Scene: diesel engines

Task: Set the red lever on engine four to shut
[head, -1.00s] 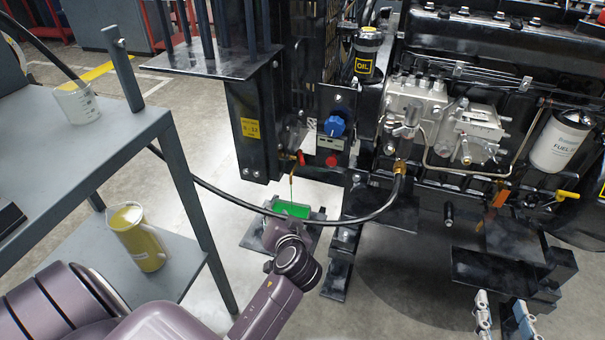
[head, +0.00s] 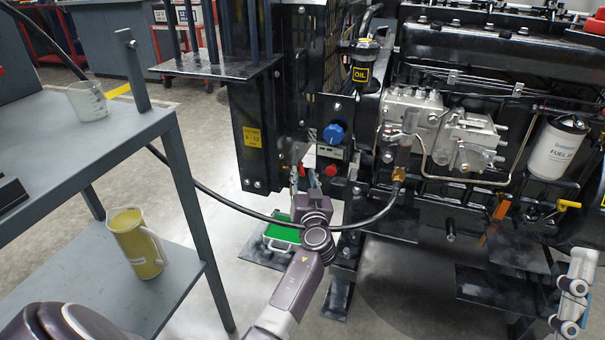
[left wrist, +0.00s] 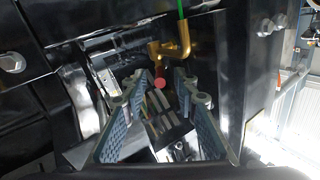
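The red lever (left wrist: 160,83) shows end-on in the left wrist view, below a brass valve (left wrist: 171,47) with a green line above it. In the head view a little red of the lever (head: 302,171) shows by the engine frame, mostly hidden behind my left gripper (head: 304,180). My left gripper is open there. In the left wrist view its two fingers (left wrist: 155,100) stand apart, with the lever's red end between their tips and no clear contact. My right gripper (head: 573,285) is at the lower right; its opening is unclear. No engine number is readable.
A blue knob (head: 334,132) and a red button (head: 331,170) sit on a panel close by. A black hose (head: 372,217) loops behind my left wrist. A green-topped tray (head: 281,231) lies below. A grey shelf cart (head: 100,140) with jugs stands at left.

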